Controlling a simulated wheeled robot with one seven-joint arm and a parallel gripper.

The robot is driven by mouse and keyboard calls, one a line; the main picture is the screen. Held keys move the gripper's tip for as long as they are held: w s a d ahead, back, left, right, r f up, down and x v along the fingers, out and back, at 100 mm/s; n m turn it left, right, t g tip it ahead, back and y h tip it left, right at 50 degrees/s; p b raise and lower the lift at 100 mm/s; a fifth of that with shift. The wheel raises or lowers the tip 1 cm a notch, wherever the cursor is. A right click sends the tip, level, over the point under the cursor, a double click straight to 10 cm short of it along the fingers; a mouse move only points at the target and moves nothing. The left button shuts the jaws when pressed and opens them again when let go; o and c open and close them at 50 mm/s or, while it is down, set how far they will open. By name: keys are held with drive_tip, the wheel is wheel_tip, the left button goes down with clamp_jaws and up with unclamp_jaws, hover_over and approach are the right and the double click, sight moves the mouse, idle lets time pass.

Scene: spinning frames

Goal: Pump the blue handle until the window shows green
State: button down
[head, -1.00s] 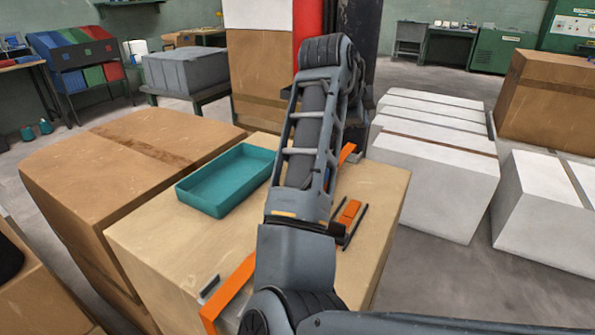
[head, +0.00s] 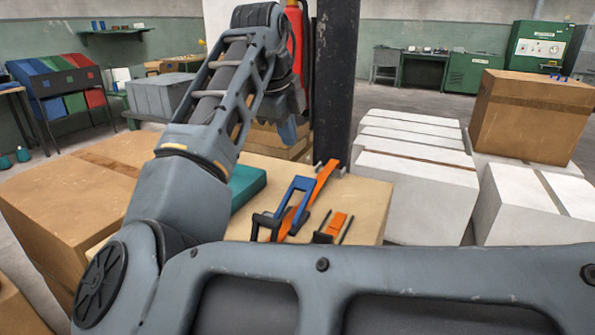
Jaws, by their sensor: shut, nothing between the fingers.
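A small orange block (head: 337,222) lies between dark rails to the right of the handle. I cannot make out a window or any green in it. My arm rises at the left and bends down behind its upper joint, above and beyond the handle.
A teal tray (head: 249,186) is partly hidden behind my arm. The tan box top (head: 366,194) is bare at its right edge. White boxes (head: 415,185) stand close to the right, a brown box (head: 532,115) beyond. A dark post (head: 335,80) rises behind.

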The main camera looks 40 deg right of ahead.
sight(305, 181)
drive_tip(key=x, duration=1.4)
drive_tip(key=shift+w+d+f+y+p, duration=0.15)
drive_tip(key=shift+d+f+y+p, duration=0.2)
drive_tip(key=shift+d+y+p, duration=0.25)
drive_tip(key=shift+w+d+f+g, duration=0.1)
drive_tip(key=shift+d+f, duration=0.1)
drive_tip(key=shift+f, duration=0.35)
drive_tip(key=shift+w+d+f+g, duration=0.1)
drive_tip(key=shift+d+f, duration=0.1)
drive_tip(key=shift+f, duration=0.4)
drive_tip(key=shift+w+d+f+g, duration=0.1)
drive_tip(key=shift+d+f, duration=0.05)
drive_tip(key=shift+f, duration=0.4)
drive_tip(key=shift+s+b, duration=0.1)
drive_tip(key=shift+b, duration=0.2)
